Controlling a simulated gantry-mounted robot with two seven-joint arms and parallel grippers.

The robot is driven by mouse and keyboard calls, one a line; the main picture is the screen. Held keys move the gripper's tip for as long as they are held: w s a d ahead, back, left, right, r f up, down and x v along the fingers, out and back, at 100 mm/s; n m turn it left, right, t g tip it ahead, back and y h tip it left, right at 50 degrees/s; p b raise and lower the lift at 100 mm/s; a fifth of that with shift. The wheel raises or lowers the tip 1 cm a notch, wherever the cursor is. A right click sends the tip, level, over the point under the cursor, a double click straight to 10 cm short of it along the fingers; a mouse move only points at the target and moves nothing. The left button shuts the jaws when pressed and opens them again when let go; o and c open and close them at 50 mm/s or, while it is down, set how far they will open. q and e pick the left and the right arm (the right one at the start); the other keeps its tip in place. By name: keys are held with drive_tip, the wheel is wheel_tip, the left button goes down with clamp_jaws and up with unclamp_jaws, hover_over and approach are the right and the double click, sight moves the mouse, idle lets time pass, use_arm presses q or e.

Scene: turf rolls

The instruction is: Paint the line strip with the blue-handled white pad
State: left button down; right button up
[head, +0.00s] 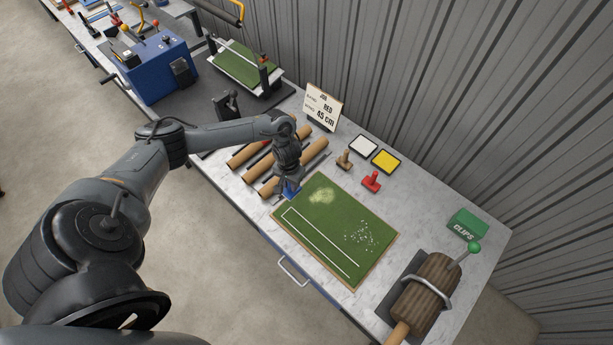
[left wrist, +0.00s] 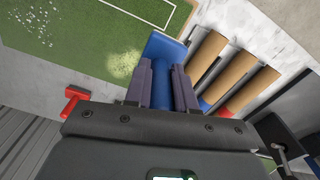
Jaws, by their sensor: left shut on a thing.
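My left gripper (head: 289,180) is shut on the handle of the blue pad tool (head: 292,192); the blue tool also shows between the fingers in the left wrist view (left wrist: 165,48). The tool is over the upper left edge of the green turf (head: 335,215), near one end of the line strip. I cannot tell whether it touches the turf; its pad face is hidden. The line strip (head: 318,243) is a narrow white outline along the turf's front edge, its inside green. The white paint tray (head: 363,146) sits behind the turf. My right gripper is not in view.
A yellow tray (head: 386,161), a brown-handled tool (head: 345,159) and a red-handled tool (head: 371,181) stand behind the turf. Several brown rolls (head: 265,167) lie left of it. A sign (head: 323,107), a green clips box (head: 467,224) and a ribbed roller (head: 425,290) are around.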

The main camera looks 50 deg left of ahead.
use_arm(q)
drive_tip(key=shift+s+a+f, duration=0.1)
drive_tip(key=shift+s+f, duration=0.25)
drive_tip(key=shift+s, duration=0.25)
drive_tip(key=shift+s+a+f, duration=0.1)
drive_tip(key=shift+s+f, duration=0.25)
drive_tip(key=shift+s, duration=0.25)
drive_tip(key=shift+s+f, duration=0.25)
drive_tip(key=shift+f, duration=0.15)
wheel_tip(320, 180, down, 6)
drive_tip(key=b, duration=0.7)
drive_tip(key=shift+d+r, duration=0.1)
drive_tip(key=shift+r, duration=0.1)
